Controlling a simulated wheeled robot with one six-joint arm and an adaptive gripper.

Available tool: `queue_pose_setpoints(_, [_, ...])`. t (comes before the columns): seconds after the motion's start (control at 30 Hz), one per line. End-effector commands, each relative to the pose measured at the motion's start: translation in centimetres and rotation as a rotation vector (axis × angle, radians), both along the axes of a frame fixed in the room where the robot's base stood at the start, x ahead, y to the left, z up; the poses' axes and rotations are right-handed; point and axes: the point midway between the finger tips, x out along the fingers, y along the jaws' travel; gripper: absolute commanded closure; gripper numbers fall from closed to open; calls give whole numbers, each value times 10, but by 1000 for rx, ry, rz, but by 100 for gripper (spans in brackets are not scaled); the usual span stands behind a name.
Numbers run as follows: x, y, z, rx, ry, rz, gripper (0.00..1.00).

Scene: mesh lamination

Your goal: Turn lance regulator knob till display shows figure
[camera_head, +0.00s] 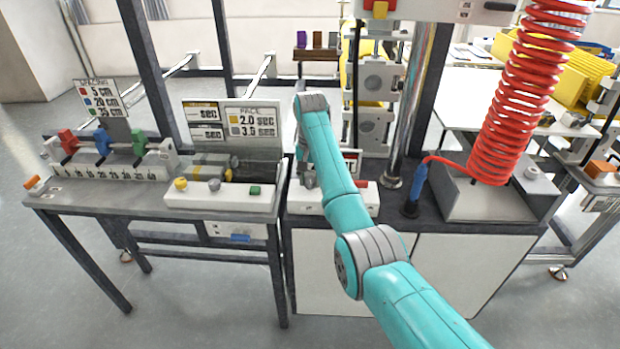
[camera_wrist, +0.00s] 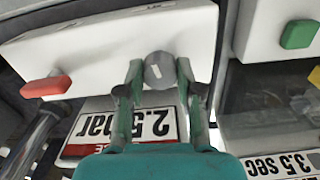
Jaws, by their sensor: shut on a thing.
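A grey round knob (camera_wrist: 158,73) with a white pointer mark sits on the white regulator box (camera_wrist: 95,52) in the wrist view. My gripper (camera_wrist: 160,68) is shut on the knob, one finger on each side. A red-edged plate (camera_wrist: 92,127) reading 2.5 bar shows beyond the box, partly hidden by my fingers. In the head view the white regulator box (camera_head: 361,202) stands on the dark-topped cabinet, largely covered by my arm. The knob and fingertips are hard to make out there. I cannot make out a changing readout on the box.
A red button (camera_wrist: 46,87) is on the same box. The box to the left in the head view (camera_head: 215,196) has yellow, grey and green controls; its green button (camera_wrist: 298,34) shows in the wrist view. A blue-handled lance (camera_head: 417,188) and red coiled hose (camera_head: 515,95) stand right.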

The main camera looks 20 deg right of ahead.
Motion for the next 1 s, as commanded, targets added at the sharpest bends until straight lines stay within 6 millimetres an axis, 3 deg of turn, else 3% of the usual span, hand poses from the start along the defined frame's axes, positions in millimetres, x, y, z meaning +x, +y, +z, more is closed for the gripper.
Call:
queue_pose_setpoints(0.37, [0,0,0,0,1,188,99])
queue_pose_setpoints(1.0, [0,-1,0,0,0,786,99])
